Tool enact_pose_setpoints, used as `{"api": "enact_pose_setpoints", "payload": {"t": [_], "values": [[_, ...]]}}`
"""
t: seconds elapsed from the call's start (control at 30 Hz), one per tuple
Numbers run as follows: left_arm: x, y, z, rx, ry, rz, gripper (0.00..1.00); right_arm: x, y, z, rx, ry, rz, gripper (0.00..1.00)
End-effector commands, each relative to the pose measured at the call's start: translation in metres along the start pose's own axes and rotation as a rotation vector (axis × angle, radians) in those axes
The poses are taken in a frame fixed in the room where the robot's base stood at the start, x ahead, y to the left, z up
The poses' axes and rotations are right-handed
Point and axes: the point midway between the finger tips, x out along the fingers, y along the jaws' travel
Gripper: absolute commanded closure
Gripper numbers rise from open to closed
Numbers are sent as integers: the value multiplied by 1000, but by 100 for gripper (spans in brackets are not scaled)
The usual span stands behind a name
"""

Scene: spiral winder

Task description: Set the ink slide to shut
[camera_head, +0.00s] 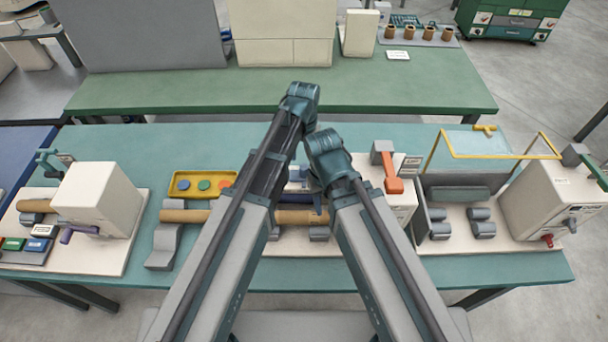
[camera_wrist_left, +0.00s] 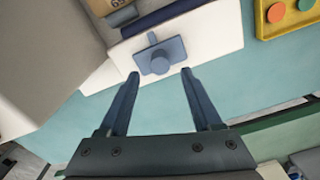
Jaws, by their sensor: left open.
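In the left wrist view a blue-grey slide piece with a round knob (camera_wrist_left: 160,60) sits on a white panel (camera_wrist_left: 215,33); I take it for the ink slide. My left gripper (camera_wrist_left: 160,74) is open, its two fingers either side of the knob's line and a little short of it, with nothing between them. I cannot tell their height over the panel. In the head view my arms cover most of this spot, and the left fingers are not clear. My right arm reaches in from the right; its gripper is hidden. Which slide position is shut cannot be read here.
A yellow tray (camera_head: 177,184) with coloured discs lies left of my arms. A cream block (camera_wrist_left: 40,60) stands close to the slide. An orange lever (camera_head: 393,178) and a yellow-framed guard (camera_head: 434,152) are to the right. The teal bench top (camera_head: 190,140) is clear behind the tray.

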Motion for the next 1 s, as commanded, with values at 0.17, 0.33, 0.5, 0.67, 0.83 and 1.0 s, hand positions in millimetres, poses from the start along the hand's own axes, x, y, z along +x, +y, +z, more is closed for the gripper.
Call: {"api": "enact_pose_setpoints", "payload": {"t": [0.17,0.33,0.5,0.67,0.83,1.0], "values": [[34,0,0,0,0,0,34,33,-3,-2,0,0,0,50],[53,0,0,0,0,0,34,52,-5,-3,1,0,0,50],[59,0,0,0,0,0,34,59,-6,-4,2,0,0,50],[58,0,0,0,0,0,34,58,-6,-3,2,0,0,50],[58,0,0,0,0,0,47,58,-6,-3,2,0,0,50],[58,0,0,0,0,0,77,58,-6,-3,2,0,0,50]]}}
